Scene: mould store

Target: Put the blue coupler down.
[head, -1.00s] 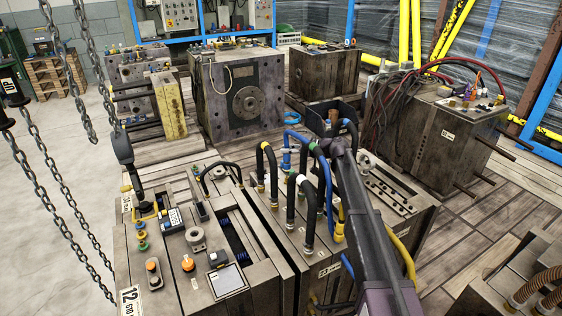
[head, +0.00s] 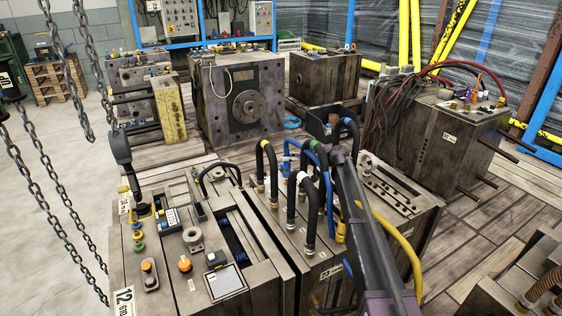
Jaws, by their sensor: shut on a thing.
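My arm reaches up from the bottom right, over the near mould. My gripper (head: 338,140) is at its far end, small and dark among the hoses, and its fingers are hard to make out. It is shut. A small blue piece (head: 347,121), which I take for the blue coupler, shows at the arm's end; most of it is hidden, and I cannot tell whether it touches anything below. A separate blue loop (head: 291,123) shows to the left.
The near mould top holds several looped black and blue hoses (head: 305,180). A second block (head: 225,283) with small fittings stands front left. A chain hook (head: 121,147) hangs at left. A mould with red hoses (head: 440,135) stands right.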

